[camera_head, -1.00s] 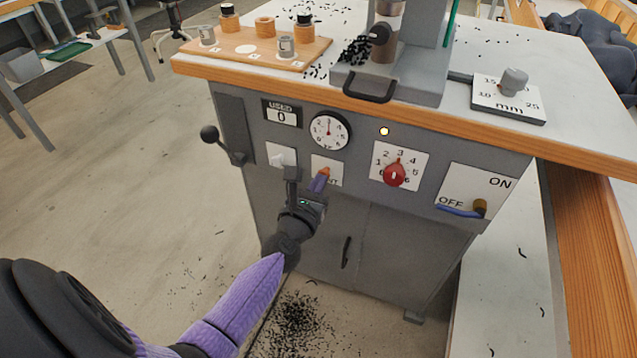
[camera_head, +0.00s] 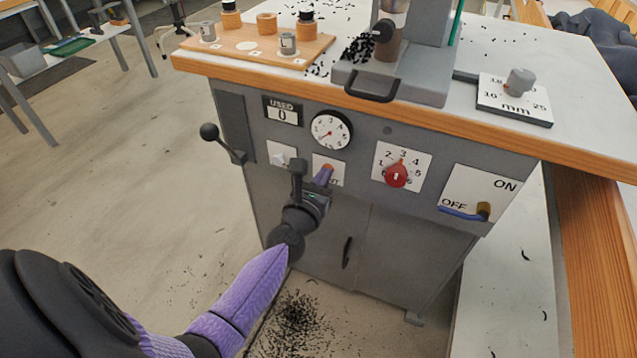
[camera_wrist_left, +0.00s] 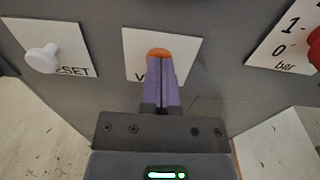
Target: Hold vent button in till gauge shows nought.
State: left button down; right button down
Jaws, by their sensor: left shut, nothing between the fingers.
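The orange vent button (camera_wrist_left: 158,52) sits on a white plate (camera_wrist_left: 183,50) on the press cabinet's front. My left gripper (camera_wrist_left: 160,62) is shut and empty. Its purple fingertips are at the button and appear to touch it, covering its lower part and much of the label. In the head view, the left gripper (camera_head: 322,179) reaches the vent plate from below. The round white gauge (camera_head: 331,130) is above the vent plate. Its needle appears to point to the lower left; its figures are too small to read surely. My right gripper is not in view.
A white reset knob (camera_wrist_left: 41,58) is left of the vent plate. A red bar knob (camera_head: 396,176) and an ON/OFF lever (camera_head: 482,211) are to the right. A black ball-ended lever (camera_head: 210,132) sticks out at the left. A small lamp (camera_head: 387,130) is dark.

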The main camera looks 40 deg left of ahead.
pick_arm(q)
jog(key=shift+w+a+r, duration=0.1)
jog(key=shift+w+r, duration=0.05)
jog(key=shift+r, duration=0.2)
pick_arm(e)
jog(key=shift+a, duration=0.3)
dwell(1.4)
